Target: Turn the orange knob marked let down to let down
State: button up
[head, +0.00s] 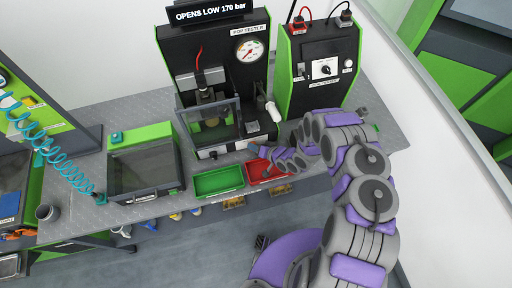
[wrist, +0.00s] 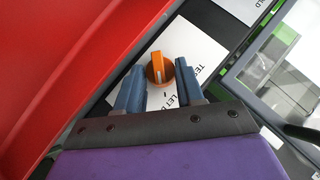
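The orange knob (wrist: 160,69) shows in the wrist view, on a white label plate (wrist: 199,53). The plate's visible lettering reads "TE" at the upper right and "LET D" at the lower right, partly cut off by my gripper. The knob has a raised grip bar with a pale mark. My gripper (wrist: 160,78) is open, with one blue finger on each side of the knob. I cannot tell whether the fingers touch it. In the head view my gripper (head: 256,154) is low at the front of the pop tester (head: 213,75), and the knob cannot be made out there.
A red tray (head: 268,173) lies right below my gripper and fills the left of the wrist view (wrist: 70,60). A green tray (head: 219,181) is beside it. The tester's clear guard (head: 212,128) stands close. A black-and-green unit (head: 320,70) stands to the right.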

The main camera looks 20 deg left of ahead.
jog(key=o, duration=0.4)
jog(key=shift+w+f, duration=0.1)
jog(key=shift+w, duration=0.05)
jog(key=b+v, duration=0.3)
jog(key=v, duration=1.4)
jog(key=shift+r, duration=0.25)
jog(key=shift+d, duration=0.1)
